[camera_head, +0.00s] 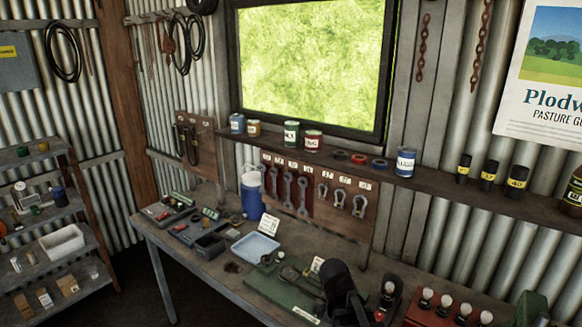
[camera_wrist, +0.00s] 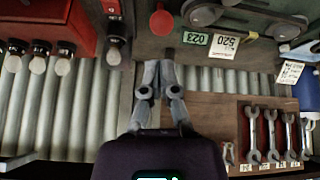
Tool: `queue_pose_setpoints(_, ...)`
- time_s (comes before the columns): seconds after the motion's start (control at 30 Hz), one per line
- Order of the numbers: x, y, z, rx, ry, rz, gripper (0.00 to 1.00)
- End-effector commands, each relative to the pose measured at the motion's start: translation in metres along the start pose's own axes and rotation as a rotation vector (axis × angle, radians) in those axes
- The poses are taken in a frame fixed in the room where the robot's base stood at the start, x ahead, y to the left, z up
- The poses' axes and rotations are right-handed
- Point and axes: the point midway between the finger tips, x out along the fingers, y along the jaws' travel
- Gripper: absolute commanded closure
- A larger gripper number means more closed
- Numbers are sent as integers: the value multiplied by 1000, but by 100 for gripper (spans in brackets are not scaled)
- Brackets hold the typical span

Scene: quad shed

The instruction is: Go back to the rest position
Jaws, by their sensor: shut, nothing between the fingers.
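My gripper (camera_wrist: 158,68) shows in the middle of the wrist view, its two grey fingers together with nothing between them. In the head view a dark part of my arm stands at the lower middle, over the bench; the fingers cannot be made out there. The wrist view is turned over, with the bench at the top.
The workbench (camera_head: 215,268) carries a light blue tray (camera_head: 255,247), a blue container (camera_head: 252,200), a green mat (camera_head: 268,286) and bulbs in holders at right. A spanner board (camera_head: 318,196) hangs on the wall below a shelf (camera_head: 440,187) of cans. A rack stands at left.

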Motion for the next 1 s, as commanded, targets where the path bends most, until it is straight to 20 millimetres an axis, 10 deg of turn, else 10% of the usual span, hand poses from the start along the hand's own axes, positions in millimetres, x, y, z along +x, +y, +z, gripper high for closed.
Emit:
queue_pose_setpoints(0.5, 15, 36, 111, -386, -459, -148, 100)
queue_pose_setpoints(1.0, 10, 39, 124, -456, -523, -203, 100)
